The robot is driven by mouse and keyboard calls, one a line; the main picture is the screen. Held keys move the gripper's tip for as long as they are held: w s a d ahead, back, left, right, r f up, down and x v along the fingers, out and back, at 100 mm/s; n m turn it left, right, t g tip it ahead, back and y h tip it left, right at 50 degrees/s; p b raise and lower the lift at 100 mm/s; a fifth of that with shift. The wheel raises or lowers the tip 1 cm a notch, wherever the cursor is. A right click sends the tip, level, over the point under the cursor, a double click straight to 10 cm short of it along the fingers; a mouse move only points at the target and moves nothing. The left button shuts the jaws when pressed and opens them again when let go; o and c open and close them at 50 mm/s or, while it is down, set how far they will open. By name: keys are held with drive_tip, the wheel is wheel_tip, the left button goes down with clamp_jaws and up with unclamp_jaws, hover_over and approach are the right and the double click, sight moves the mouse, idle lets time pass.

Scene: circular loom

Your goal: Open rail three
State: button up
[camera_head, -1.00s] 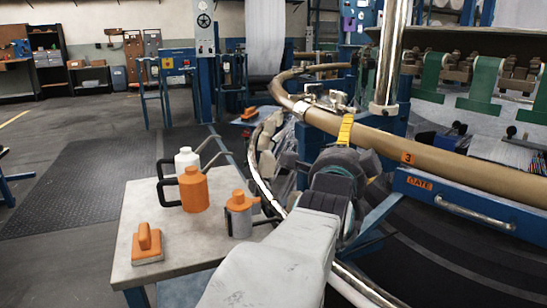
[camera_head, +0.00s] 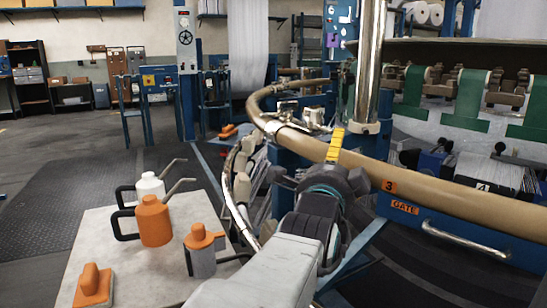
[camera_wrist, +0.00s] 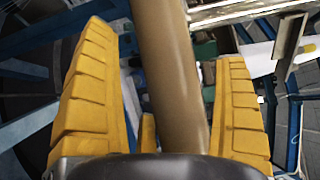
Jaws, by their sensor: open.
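Rail three is the tan curved tube (camera_head: 440,192) with an orange "3" tag (camera_head: 389,186), running from the back left to the right edge above a blue bar labelled "GATE" (camera_head: 405,207). My gripper (camera_head: 336,145) is at the rail's near side, left of the tag. One yellow finger shows against the tube. A gap shows on the left; on the right the tube's lower part comes close to the finger. Contact is not clear.
A blue gate panel with a metal handle (camera_head: 465,240) is at right. A chrome post (camera_head: 368,70) rises behind the rail. A table (camera_head: 140,265) at left holds an orange jug (camera_head: 154,222), a white jug (camera_head: 150,188) and an orange-topped can (camera_head: 202,250). Floor is open at far left.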

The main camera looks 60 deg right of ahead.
drive_tip(key=shift+d, duration=0.25)
drive_tip(key=shift+c, duration=0.4)
